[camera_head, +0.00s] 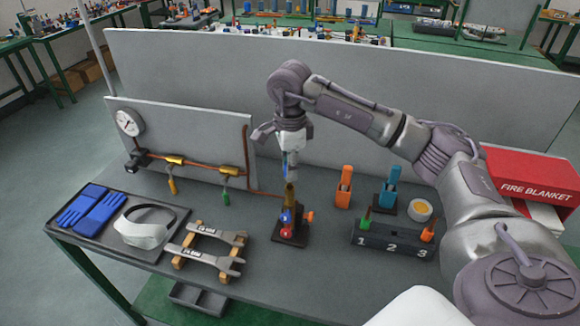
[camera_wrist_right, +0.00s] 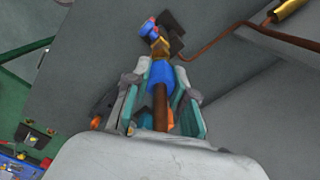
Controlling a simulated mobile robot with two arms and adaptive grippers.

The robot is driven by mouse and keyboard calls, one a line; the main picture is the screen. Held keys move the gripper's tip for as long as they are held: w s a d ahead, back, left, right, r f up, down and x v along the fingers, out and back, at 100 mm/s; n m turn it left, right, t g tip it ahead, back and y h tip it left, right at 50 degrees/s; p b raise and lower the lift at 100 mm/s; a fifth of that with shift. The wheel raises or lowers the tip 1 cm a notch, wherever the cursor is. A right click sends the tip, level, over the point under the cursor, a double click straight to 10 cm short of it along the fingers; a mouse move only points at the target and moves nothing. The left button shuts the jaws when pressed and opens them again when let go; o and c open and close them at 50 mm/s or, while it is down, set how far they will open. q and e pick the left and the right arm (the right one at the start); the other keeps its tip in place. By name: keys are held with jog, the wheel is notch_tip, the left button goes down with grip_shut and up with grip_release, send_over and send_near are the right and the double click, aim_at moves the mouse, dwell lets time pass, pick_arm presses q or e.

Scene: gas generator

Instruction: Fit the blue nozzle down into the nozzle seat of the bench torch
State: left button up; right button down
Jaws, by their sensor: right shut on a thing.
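My right gripper (camera_head: 290,172) points down above the bench torch and is shut on the blue nozzle. In the right wrist view the blue nozzle (camera_wrist_right: 162,72), with a brown stem, sits between the fingers (camera_wrist_right: 160,100). In the head view the fingers mostly hide it. The bench torch (camera_head: 289,217) stands on a dark base, with a brass upright tube (camera_head: 289,195) and blue and red knobs. The gripper is just above the tube's top; I cannot tell whether the nozzle touches the nozzle seat. The torch also shows in the right wrist view (camera_wrist_right: 160,45). My left gripper is out of view.
A numbered rack (camera_head: 392,241) right of the torch holds a green nozzle (camera_head: 365,219) and an orange nozzle (camera_head: 428,233). Behind it stand orange (camera_head: 344,187) and blue (camera_head: 389,192) tools. Wrenches (camera_head: 205,264) and a tray (camera_head: 88,236) lie left. A gauge panel (camera_head: 200,135) stands behind.

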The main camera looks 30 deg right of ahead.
jog(key=shift+f+b, duration=1.3)
jog(key=shift+f, duration=0.3)
jog(key=c, duration=0.9)
grip_release()
notch_tip(320, 180, up, 12)
jog(key=shift+r, duration=0.1)
